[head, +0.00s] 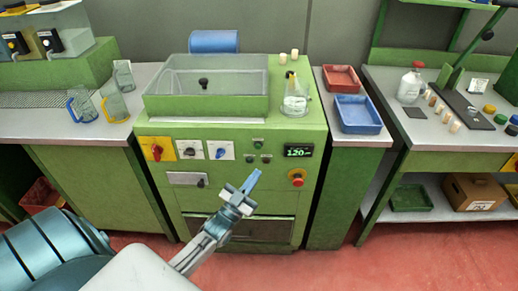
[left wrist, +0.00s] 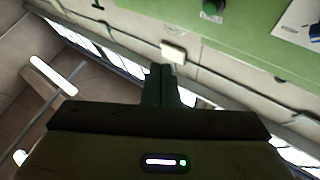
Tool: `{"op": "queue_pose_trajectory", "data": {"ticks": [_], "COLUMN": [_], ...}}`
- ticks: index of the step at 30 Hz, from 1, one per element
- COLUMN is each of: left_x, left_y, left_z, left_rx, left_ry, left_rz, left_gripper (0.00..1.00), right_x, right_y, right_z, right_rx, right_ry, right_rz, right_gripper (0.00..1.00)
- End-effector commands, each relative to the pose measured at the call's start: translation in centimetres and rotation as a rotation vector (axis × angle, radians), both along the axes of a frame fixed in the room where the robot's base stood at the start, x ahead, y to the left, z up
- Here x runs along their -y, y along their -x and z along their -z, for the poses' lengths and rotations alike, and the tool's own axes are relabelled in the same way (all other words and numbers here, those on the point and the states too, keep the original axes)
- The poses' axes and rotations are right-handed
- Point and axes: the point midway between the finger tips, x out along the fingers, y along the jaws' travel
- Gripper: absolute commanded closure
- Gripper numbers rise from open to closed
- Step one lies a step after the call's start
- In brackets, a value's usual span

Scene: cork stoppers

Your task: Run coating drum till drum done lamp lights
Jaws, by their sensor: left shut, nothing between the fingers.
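The green coating machine (head: 318,125) stands in the middle of the head view, with a clear-lidded trough (head: 235,85) on top. I cannot tell which is the drum done lamp; none looks clearly lit. My left gripper (head: 257,173) is shut and empty, in front of the panel below the small buttons. Its closed fingers (left wrist: 160,85) show in the left wrist view.
A flask (head: 295,98) and corks stand on the machine's right top. Glass beakers (head: 112,107) stand on the left bench. A red tray (head: 341,78) and blue tray (head: 358,114) lie to the right. Open floor (head: 330,262) lies in front.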

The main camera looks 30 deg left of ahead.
Motion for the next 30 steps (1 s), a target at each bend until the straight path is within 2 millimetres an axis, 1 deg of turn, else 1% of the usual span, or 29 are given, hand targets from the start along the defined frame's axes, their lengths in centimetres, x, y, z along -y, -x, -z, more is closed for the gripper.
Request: {"op": "queue_pose_trajectory", "data": {"ticks": [4,7,14,16,21,25,30], "left_x": [-0.1,-0.4,-2.0,-2.5,-3.6,-4.1,-4.5], "left_y": [-0.2,-0.7,-3.3,-4.1,-5.8,-6.7,-7.3], "left_z": [0.1,0.2,0.3,0.4,0.3,0.2,0.2], "left_rx": [0.000,0.000,0.001,0.001,-0.001,-0.001,-0.002], "left_ry": [0.000,-0.001,-0.002,-0.002,-0.001,-0.001,0.000], "left_rz": [0.000,0.000,0.000,0.000,0.000,0.000,0.000], "left_gripper": [1.00,1.00,1.00,1.00,1.00,1.00,1.00], "right_x": [0.1,0.1,0.2,0.2,-0.1,-0.3,-0.4], "right_y": [-0.1,0.1,0.2,-1.5,-4.0,-5.3,-6.3], "right_z": [0.1,0.5,1.8,1.2,0.4,-0.2,-0.8], "right_rx": [0.000,-0.003,-0.012,0.000,0.007,0.010,0.010], "right_ry": [0.001,0.001,0.002,0.003,0.002,0.002,0.002], "right_rz": [0.000,-0.001,0.000,-0.003,-0.005,-0.006,-0.008], "right_gripper": [1.00,1.00,1.00,1.00,1.00,1.00,1.00]}}
